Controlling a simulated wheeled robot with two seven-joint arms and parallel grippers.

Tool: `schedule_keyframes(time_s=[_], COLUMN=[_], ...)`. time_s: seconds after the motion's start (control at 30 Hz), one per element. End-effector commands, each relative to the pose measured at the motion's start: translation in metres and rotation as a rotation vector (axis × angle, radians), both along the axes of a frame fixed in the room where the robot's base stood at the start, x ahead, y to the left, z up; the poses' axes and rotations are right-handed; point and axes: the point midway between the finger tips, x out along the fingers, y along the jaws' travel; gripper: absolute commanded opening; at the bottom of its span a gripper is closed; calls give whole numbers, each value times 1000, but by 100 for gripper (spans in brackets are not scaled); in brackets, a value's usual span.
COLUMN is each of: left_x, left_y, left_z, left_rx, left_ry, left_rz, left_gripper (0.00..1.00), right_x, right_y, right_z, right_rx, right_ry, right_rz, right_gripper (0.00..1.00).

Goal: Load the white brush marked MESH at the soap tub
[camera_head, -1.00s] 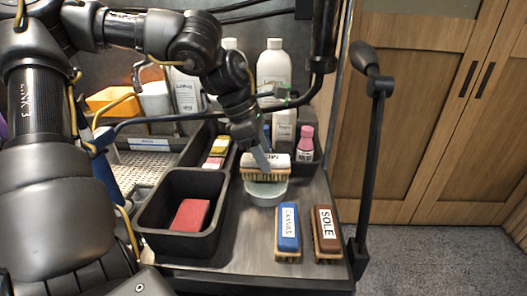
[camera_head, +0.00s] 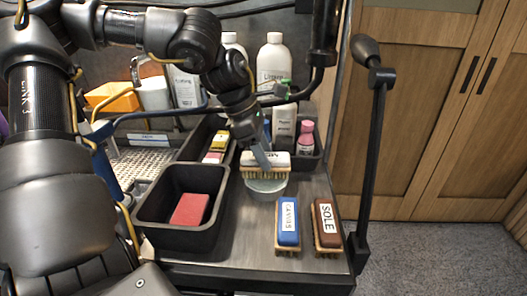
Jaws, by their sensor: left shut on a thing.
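The white brush (camera_head: 279,159), with tan bristles and a label whose letters are hard to read, is held over the soap tub (camera_head: 266,186). My left gripper (camera_head: 262,151) is shut on the brush from above. The bristles point down at the tub's mouth; I cannot tell whether they touch what is inside. The tub is a pale round bowl on the dark worktop, its top partly hidden by the brush. My right gripper is not in view.
A blue CANVAS brush (camera_head: 288,222) and a brown SOLE brush (camera_head: 326,224) lie at the front right. A black bin (camera_head: 153,212) with a red block (camera_head: 190,210) stands left of the tub. Bottles (camera_head: 272,62) and a pink bottle (camera_head: 306,138) stand behind.

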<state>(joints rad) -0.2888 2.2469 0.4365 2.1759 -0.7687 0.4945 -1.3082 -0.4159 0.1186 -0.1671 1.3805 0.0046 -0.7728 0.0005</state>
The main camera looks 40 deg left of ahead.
Motion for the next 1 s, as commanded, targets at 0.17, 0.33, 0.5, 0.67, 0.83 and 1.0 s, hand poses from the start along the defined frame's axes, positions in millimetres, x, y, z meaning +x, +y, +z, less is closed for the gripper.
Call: schedule_keyframes(time_s=[0.17,0.33,0.5,0.67,0.83,1.0], left_x=[0,0,0,0,0,0], left_y=[0,0,0,0,0,0], left_z=[0,-2,-4,-6,-8,-8], left_rx=[0,0,0,0,0,0], left_ry=[0,0,0,0,0,0], left_rz=[0,0,0,0,0,0], left_gripper=[25,25,25,25,25,25], right_x=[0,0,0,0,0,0], right_y=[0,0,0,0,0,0], right_z=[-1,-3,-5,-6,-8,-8], right_rx=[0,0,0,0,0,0], right_ry=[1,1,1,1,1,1], right_rz=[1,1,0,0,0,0], right_gripper=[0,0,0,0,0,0])
